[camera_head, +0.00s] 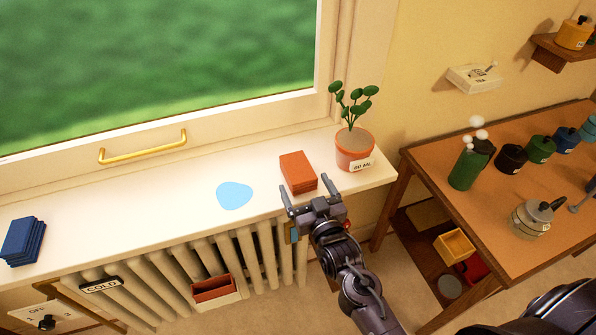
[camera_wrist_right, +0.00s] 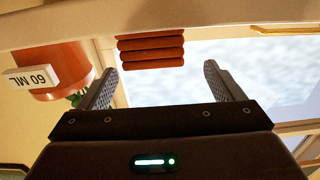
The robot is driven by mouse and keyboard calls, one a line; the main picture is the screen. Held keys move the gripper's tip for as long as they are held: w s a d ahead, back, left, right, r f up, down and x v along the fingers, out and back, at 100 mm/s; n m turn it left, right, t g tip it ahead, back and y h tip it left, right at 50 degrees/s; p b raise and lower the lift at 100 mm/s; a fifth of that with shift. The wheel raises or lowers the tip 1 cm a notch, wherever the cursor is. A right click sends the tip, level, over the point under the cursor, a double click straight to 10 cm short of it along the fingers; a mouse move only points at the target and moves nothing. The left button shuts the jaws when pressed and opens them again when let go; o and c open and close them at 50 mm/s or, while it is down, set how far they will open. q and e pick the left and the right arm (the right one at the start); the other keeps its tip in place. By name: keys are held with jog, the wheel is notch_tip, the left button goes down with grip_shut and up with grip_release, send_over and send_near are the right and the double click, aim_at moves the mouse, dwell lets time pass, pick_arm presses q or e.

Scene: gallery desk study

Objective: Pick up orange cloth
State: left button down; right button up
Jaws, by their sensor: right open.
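The orange cloth (camera_head: 298,172) is a folded, rust-orange stack lying on the white windowsill, left of the potted plant. In the right wrist view the cloth (camera_wrist_right: 151,50) shows as several stacked layers, ahead of and between the fingers. My right gripper (camera_head: 309,187) is open and empty at the sill's front edge, just in front of the cloth, with its fingers pointing towards it. It also shows in the right wrist view (camera_wrist_right: 160,78). The fingers look apart from the cloth. My left gripper is not in view.
A potted plant (camera_head: 355,150) labelled 60 ML stands close to the cloth's right. A blue puddle-like patch (camera_head: 234,195) and a folded blue cloth (camera_head: 22,241) lie on the sill (camera_head: 130,228) to the left. A radiator (camera_head: 262,250) is below; a wooden table (camera_head: 480,210) stands right.

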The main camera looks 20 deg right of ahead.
aim_at(299, 168)
jog(key=w+p, duration=0.2)
jog(key=w, duration=0.4)
jog(key=shift+w+d, duration=0.15)
jog(key=shift+d, duration=0.05)
jog(key=shift+w+f, duration=0.2)
jog(key=shift+w, duration=0.3)
jog(key=c, duration=1.1)
jog(key=shift+r, duration=0.1)
